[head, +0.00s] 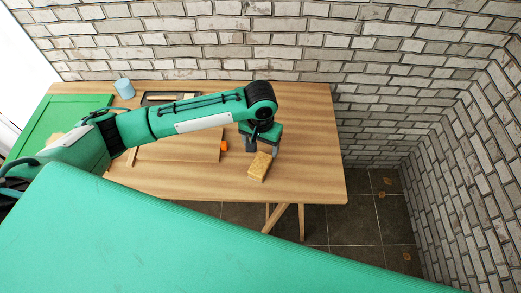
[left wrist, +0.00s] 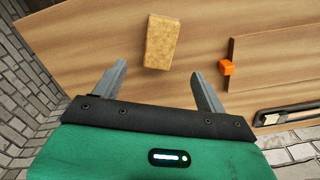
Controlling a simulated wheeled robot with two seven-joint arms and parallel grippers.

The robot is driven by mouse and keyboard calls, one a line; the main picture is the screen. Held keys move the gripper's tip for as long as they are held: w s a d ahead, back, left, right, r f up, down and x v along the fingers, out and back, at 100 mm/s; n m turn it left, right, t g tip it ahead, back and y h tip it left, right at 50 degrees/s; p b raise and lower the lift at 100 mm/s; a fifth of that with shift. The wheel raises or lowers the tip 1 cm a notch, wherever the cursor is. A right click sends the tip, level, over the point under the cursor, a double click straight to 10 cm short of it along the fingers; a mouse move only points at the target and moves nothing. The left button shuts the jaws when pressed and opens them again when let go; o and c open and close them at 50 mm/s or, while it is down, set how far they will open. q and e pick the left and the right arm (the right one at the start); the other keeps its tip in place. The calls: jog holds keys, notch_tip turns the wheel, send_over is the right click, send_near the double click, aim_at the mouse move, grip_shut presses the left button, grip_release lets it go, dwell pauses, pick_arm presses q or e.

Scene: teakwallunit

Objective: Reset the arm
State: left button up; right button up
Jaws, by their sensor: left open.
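My left arm reaches in from the left over the wooden table (head: 310,140). My left gripper (head: 262,148) points down above the table's right half. Its two grey fingers are spread apart and nothing is between them in the left wrist view (left wrist: 160,82). A tan, sponge-like block (head: 260,166) lies on the table close to the fingers. The block also shows in the left wrist view (left wrist: 161,42), beyond the fingertips and apart from them. My right gripper does not show.
A small orange piece (head: 224,146) sits at the edge of a wooden board (head: 185,150). A dark-framed item (head: 160,98) and a light blue cup (head: 124,88) stand at the back. A green panel (head: 60,115) is at the left. Brick walls close the back and right.

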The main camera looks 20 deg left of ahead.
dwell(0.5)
pick_arm(q)
jog(key=s+d+m+t+h, duration=0.2)
jog(key=s+d+m+h, duration=0.15)
jog(key=s+d, duration=0.5)
jog(key=s+a+f+n+t+y, duration=0.1)
jog(key=s+a+n+t+y, duration=0.15)
jog(key=s+a, duration=1.3)
notch_tip(320, 180, down, 32)
jog(key=a+g, duration=0.1)
jog(key=g, duration=0.1)
jog(key=s+a+f, duration=0.2)
jog(key=s+f, duration=0.7)
jog(key=s+a+f+g+y, duration=0.1)
jog(key=s+f, duration=0.8)
jog(key=f, duration=0.1)
jog(key=shift+s+a, duration=0.15)
jog(key=shift+a, duration=0.25)
